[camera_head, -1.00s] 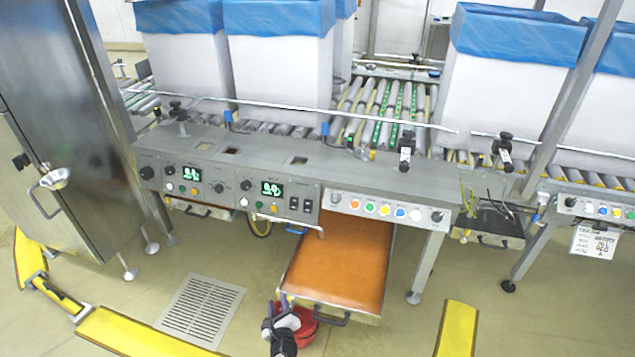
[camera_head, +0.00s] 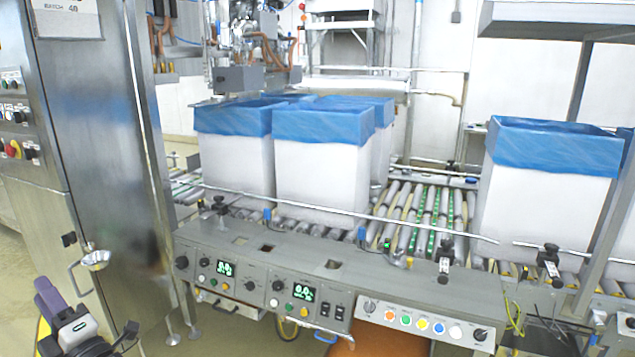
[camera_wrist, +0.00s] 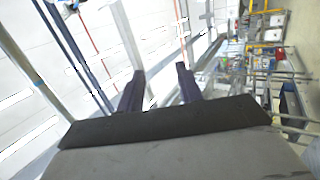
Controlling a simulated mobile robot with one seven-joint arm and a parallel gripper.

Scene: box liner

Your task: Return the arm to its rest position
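My gripper (camera_wrist: 161,84) shows in the wrist view with two dark purple fingers set apart and nothing between them. In the head view, part of my arm and gripper (camera_head: 66,322) shows at the lower left corner, in front of the steel cabinet. It is clear of the control panel and the boxes. The rest of my arm is outside the head view.
A steel cabinet (camera_head: 95,130) stands at the left. A control panel (camera_head: 330,285) runs along the front of the roller conveyor (camera_head: 425,215). White boxes with blue liners stand on it, such as the middle box (camera_head: 320,180) and the right box (camera_head: 545,200).

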